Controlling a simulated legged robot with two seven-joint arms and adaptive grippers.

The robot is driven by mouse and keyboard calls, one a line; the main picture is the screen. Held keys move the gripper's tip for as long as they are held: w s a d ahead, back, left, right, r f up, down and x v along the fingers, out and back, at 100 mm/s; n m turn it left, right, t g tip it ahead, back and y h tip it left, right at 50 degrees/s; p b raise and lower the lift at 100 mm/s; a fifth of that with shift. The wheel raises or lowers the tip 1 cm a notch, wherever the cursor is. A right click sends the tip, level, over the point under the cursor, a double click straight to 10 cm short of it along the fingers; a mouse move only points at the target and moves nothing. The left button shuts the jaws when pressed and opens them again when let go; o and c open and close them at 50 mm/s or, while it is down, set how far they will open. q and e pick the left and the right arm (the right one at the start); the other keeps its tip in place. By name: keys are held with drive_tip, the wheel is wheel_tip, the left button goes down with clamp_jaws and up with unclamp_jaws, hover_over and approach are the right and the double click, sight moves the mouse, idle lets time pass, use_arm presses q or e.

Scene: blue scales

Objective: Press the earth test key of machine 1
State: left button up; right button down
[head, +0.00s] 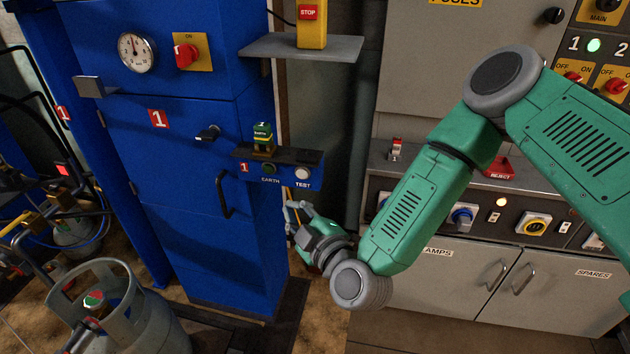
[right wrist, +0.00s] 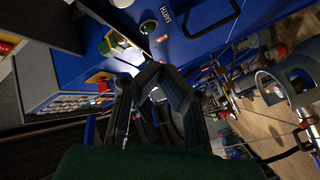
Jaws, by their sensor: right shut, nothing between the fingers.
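Machine 1 is a blue cabinet (head: 150,180) with a red "1" label. A small blue panel on its right side (head: 283,178) carries a dark green button (head: 268,168) above "EARTH" and a white round button (head: 302,173) above "TEST". My right gripper (head: 297,206) is shut and empty, just below the panel's TEST end, with its fingers pointing up. In the right wrist view its fingers (right wrist: 155,72) point at the panel, whose EARTH lettering and dark button (right wrist: 148,27) show sideways. I cannot tell whether the fingertips touch the panel. My left gripper is not in view.
A small green and yellow block (head: 262,138) stands on the dark ledge above the buttons. A grey shelf (head: 302,48) with a yellow STOP post is above. A grey bench with knobs and a REJECT button (head: 498,168) is at right; a gas cylinder (head: 125,310) stands at lower left.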

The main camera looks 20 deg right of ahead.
sight(302, 174)
drive_tip(key=w+d, duration=0.1)
drive_tip(key=w, duration=0.1)
drive_tip(key=w+d+b, duration=0.1)
drive_tip(key=w, duration=0.1)
drive_tip(key=w+d, duration=0.1)
drive_tip(key=w, duration=0.2)
drive_tip(key=shift+d, duration=0.25)
drive_tip(key=shift+w+d, duration=0.15)
drive_tip(key=shift+d, duration=0.15)
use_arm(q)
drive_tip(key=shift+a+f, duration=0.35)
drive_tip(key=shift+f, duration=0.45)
use_arm(e)
drive_tip(key=shift+a, duration=0.45)
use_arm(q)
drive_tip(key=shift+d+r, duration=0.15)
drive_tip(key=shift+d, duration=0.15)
use_arm(e)
drive_tip(key=shift+d, duration=0.35)
